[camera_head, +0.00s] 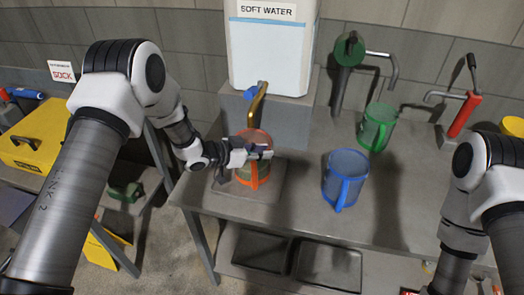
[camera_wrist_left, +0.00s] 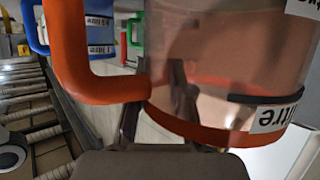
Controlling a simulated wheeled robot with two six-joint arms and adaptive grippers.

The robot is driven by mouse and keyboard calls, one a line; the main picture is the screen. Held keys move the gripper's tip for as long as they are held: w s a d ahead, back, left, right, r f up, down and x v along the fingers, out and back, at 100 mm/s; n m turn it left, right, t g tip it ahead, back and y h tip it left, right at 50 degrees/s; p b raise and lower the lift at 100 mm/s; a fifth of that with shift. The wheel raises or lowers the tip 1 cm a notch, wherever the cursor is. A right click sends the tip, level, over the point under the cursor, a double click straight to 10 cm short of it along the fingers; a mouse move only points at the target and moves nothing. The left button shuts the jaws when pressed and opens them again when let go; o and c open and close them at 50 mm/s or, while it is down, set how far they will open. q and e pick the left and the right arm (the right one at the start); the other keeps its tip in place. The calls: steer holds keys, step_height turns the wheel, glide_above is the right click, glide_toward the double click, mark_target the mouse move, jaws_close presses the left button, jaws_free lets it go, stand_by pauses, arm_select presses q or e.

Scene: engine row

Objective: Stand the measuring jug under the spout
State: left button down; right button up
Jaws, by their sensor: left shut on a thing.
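The orange-trimmed clear measuring jug (camera_head: 256,176) stands upright over a low grey plate (camera_head: 229,205), below the brass spout (camera_head: 259,99) of the white SOFT WATER tank (camera_head: 270,50). I cannot tell whether its base touches the plate. My left gripper (camera_head: 262,153) is shut on the jug near its upper part. In the left wrist view the jug's orange handle (camera_wrist_left: 88,84) and clear wall (camera_wrist_left: 225,70) fill much of the picture. A blue jug (camera_head: 345,176) and a green jug (camera_head: 378,127) stand on the bench to the right. My right gripper is out of view.
A green tap (camera_head: 349,50) and a red tap (camera_head: 463,113) stand at the back of the bench (camera_head: 305,215). A yellow case (camera_head: 32,148) lies on the left table. The bench between the orange and blue jugs is clear.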

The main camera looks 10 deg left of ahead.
arm_select(q)
steer(key=shift+f, duration=0.15)
steer(key=c, duration=1)
jaws_free()
steer(key=shift+s+f, duration=0.1)
steer(key=v, duration=1.2)
